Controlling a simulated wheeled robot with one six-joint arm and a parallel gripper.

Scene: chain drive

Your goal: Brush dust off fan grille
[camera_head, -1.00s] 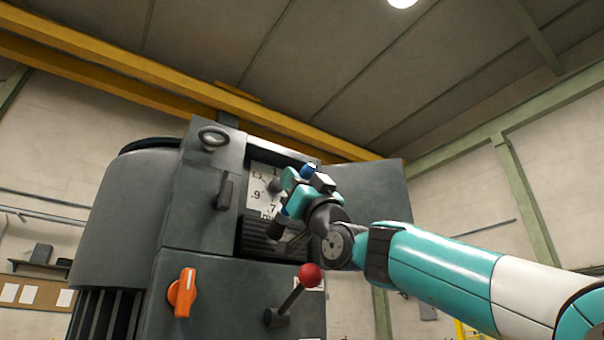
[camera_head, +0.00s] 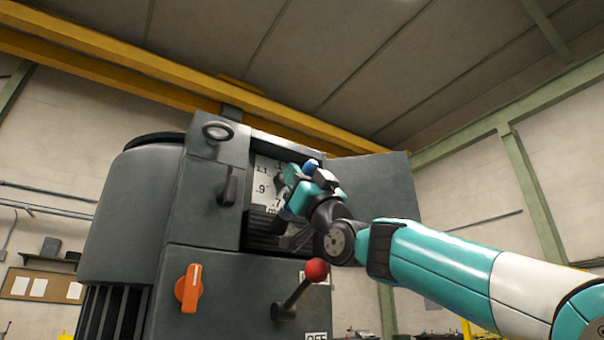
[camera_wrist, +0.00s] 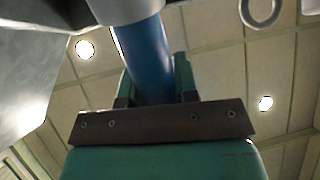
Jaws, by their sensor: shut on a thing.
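My gripper (camera_head: 308,188) is in front of the open cabinet of the grey machine, beside the white dial and above the grille. It also shows in the wrist view (camera_wrist: 152,82), its teal fingers shut around a blue cylindrical handle (camera_wrist: 145,50). The handle runs up to a pale block at the top of that view; I cannot see bristles. A small blue part shows at the gripper in the head view (camera_head: 311,166). The dark slatted grille (camera_head: 262,224) sits below the dial (camera_head: 268,188), partly hidden by my wrist. Contact and dust on it cannot be made out.
An open grey door (camera_head: 380,190) stands right of the cabinet, behind my arm. A red-knobbed lever (camera_head: 316,270) juts out just below my wrist. An orange rotary handle (camera_head: 189,288) and a dark latch (camera_head: 228,187) are on the machine's front.

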